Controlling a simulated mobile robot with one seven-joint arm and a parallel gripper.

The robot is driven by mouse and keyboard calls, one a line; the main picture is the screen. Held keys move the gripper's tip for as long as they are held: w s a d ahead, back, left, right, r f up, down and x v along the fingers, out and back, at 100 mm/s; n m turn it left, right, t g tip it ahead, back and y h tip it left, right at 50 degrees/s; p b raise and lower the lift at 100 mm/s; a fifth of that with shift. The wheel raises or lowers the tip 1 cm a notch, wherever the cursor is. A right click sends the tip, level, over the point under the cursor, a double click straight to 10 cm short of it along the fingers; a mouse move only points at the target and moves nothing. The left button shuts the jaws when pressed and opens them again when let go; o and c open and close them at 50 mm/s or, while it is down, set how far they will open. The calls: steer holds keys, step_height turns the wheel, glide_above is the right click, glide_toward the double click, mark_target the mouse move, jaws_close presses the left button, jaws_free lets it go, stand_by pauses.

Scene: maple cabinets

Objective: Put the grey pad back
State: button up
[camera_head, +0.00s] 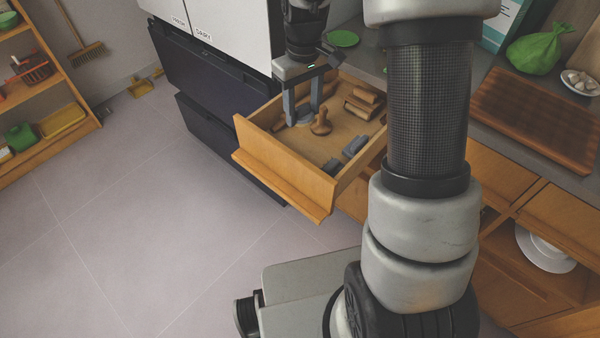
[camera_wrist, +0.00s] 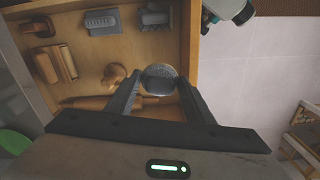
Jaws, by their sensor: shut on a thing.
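The grey pad (camera_wrist: 159,78) is round and speckled, and sits between my fingertips in the wrist view. My gripper (camera_head: 303,117) is shut on it, with both fingers reaching down inside the open wooden drawer (camera_head: 284,168). In the head view the grey pad (camera_head: 304,122) shows only as a small grey patch low between the fingers. I cannot tell whether it touches the drawer floor. It is close to a brown knobbed wooden piece (camera_head: 321,122) in the drawer.
The drawer also holds brown blocks (camera_head: 362,103), a grey brush-like piece (camera_head: 354,146), a dark piece (camera_head: 332,167) and a long wooden piece (camera_wrist: 85,102) under the gripper. A dark fridge drawer (camera_head: 210,75) stands to the left. The floor in front is clear.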

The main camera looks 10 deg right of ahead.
mark_target(301, 154)
steer(key=f+b, duration=0.3)
steer(key=f, duration=0.2)
steer(key=w+f+n+b, duration=0.1)
steer(key=f+b, duration=0.2)
steer(key=f, duration=0.2)
steer(key=w+f+n+b, duration=0.1)
steer(key=f+b, duration=0.2)
steer(key=f, duration=0.2)
steer(key=shift+w+f, duration=0.25)
steer(key=shift+f, duration=0.25)
steer(key=o, duration=0.9)
steer(key=shift+d, duration=0.1)
steer(key=shift+r, duration=0.1)
